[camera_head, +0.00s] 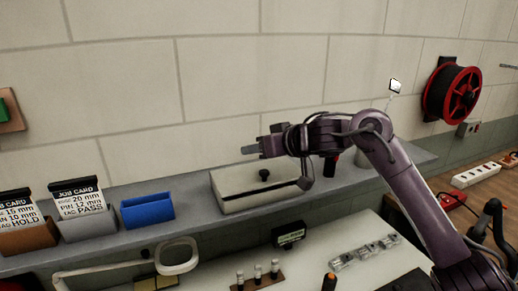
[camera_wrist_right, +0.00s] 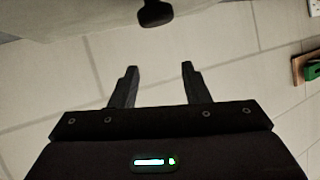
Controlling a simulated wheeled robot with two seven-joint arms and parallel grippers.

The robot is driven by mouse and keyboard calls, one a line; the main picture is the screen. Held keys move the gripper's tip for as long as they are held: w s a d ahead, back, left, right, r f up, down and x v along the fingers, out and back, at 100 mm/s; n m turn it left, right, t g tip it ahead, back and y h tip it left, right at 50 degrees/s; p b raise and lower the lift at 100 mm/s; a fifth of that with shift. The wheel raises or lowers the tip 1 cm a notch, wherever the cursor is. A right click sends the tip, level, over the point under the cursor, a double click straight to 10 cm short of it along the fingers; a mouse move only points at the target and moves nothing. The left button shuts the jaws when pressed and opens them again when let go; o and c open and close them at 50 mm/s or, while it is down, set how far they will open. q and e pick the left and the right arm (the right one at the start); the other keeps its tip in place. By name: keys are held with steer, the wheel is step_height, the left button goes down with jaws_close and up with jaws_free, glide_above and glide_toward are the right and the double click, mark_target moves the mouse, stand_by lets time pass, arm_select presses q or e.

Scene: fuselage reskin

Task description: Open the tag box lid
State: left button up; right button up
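The tag box (camera_head: 238,197) is a low cream box on the grey shelf, with its lid closed and a black knob (camera_head: 264,175) on top. My right gripper (camera_head: 250,149) is above the box's far left part, pointing left, higher than the knob and not touching it. In the right wrist view the right gripper (camera_wrist_right: 158,72) is open with nothing between its fingers. The knob (camera_wrist_right: 155,12) shows at the top of that view, beyond the fingertips, with the pale box (camera_wrist_right: 90,15) beside it. My left gripper is not in view.
A blue bin (camera_head: 147,210) and job-card holders (camera_head: 78,218) stand left of the box. A red cable reel (camera_head: 453,93) hangs at right. Below, the bench holds a lamp-like ring (camera_head: 177,256), a small black display (camera_head: 289,235) and pegs (camera_head: 258,272). The wall is close behind.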

steer(key=shift+f, duration=0.1)
steer(key=shift+s+d, duration=0.2)
steer(key=b+v, duration=0.2)
steer(key=v, duration=0.5)
steer(key=shift+r+b, duration=0.25)
steer(key=shift+b, duration=0.1)
steer(key=shift+d, duration=0.1)
